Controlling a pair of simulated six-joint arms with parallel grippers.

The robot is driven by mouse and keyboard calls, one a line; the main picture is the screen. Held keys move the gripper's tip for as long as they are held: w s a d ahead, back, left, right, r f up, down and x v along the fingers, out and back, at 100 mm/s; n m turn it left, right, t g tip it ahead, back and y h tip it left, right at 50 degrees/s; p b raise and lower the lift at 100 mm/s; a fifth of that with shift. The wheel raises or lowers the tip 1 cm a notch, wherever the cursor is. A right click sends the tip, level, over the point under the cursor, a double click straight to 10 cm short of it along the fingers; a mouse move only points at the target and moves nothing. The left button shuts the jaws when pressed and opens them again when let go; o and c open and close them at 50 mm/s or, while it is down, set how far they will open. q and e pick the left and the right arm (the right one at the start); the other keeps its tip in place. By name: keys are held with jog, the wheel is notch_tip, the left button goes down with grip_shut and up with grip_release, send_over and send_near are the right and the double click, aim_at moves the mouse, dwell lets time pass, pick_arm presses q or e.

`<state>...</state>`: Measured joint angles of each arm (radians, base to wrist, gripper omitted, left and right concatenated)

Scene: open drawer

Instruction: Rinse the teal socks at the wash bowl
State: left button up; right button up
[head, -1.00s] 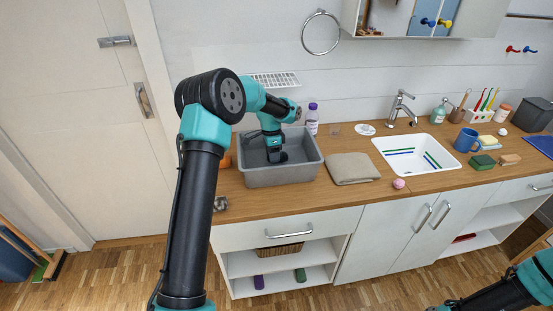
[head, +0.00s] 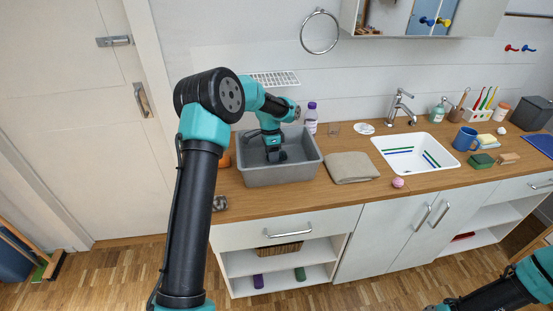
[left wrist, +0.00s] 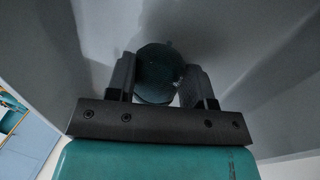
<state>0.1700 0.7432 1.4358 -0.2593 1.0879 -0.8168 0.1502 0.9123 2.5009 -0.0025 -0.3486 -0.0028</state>
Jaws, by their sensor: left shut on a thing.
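The grey wash bowl (head: 290,177) stands on the wooden counter at the left. My left gripper (head: 276,156) points down inside the bowl, below its rim. In the left wrist view, its two dark fingers are shut on a rounded dark teal bundle (left wrist: 157,74), which looks like the teal socks. The grey bowl walls (left wrist: 265,60) surround it there. In the head view the gripper hides the socks. My right arm shows at the lower right, with its gripper end too dark and cut off to read.
A folded beige towel (head: 352,167) lies right of the bowl, with a purple-capped bottle (head: 311,119) behind. A white sink (head: 407,161) with a tap (head: 400,107) is farther right. A pink ball (head: 398,182) sits near the front edge. A blue mug (head: 465,139) stands beyond the sink.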

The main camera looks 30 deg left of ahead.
dwell(0.5)
pick_arm(q)
jog(key=shift+s+d+r+v, duration=0.1)
jog(key=shift+s+d+v, duration=0.25)
jog(key=shift+v, duration=1.8)
jog(key=shift+s+d+r+v, duration=0.1)
jog(key=shift+s+d+v, duration=0.2)
jog(key=shift+v, duration=1.9)
jog(key=shift+s+d+r+v, duration=0.1)
jog(key=shift+s+d+v, duration=0.2)
jog(key=shift+v, duration=1.85)
jog(key=v, duration=0.4)
jog(key=shift+s+d, duration=0.25)
jog(key=shift+s, duration=0.15)
